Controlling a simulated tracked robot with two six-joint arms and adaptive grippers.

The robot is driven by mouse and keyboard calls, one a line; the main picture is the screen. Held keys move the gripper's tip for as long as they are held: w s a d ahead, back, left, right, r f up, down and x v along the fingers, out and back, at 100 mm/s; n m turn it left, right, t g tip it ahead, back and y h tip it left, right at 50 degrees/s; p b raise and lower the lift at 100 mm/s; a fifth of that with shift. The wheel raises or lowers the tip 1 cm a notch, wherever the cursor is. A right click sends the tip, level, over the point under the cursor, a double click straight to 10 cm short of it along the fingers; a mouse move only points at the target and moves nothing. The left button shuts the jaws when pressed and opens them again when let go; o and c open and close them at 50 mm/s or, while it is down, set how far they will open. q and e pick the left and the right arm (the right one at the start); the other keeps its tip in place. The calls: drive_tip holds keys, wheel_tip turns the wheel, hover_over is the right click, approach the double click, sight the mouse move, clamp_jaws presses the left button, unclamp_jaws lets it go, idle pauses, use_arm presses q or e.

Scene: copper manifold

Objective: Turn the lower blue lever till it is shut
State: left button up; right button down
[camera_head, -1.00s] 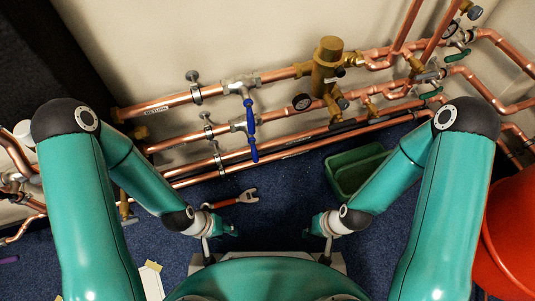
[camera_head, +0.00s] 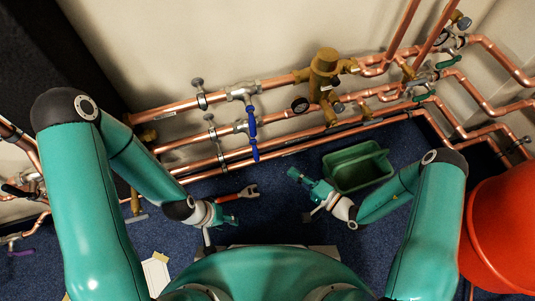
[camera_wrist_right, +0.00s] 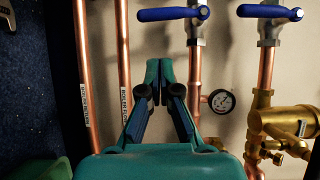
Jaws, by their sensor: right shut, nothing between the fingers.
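The lower blue lever (camera_head: 254,147) sits on the middle copper pipe in the head view, crosswise to it. In the right wrist view it is the left lever (camera_wrist_right: 172,13). The upper blue lever (camera_head: 250,122) is on the pipe above, also crosswise; it shows at the top right of the wrist view (camera_wrist_right: 270,12). My right gripper (camera_head: 294,175) is shut and empty, out to the right of and below the lower lever, apart from it. Its fingers show in the wrist view (camera_wrist_right: 157,72). My left gripper (camera_head: 222,215) is low at left; its fingers are too small to read.
A green bin (camera_head: 358,168) stands just right of my right gripper. A red adjustable wrench (camera_head: 237,193) lies on the blue carpet. A gauge (camera_wrist_right: 221,101) and brass fittings (camera_wrist_right: 285,125) are near the pipes. A red bucket (camera_head: 500,235) is at far right.

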sight(256, 152)
use_arm(q)
drive_tip(key=shift+f+b, duration=1.85)
drive_tip(key=shift+b, duration=0.05)
use_arm(e)
drive_tip(key=w+a+t+h, duration=0.1)
drive_tip(key=w+a, duration=0.6)
drive_tip(key=a, duration=0.1)
drive_tip(key=shift+a+f, duration=0.3)
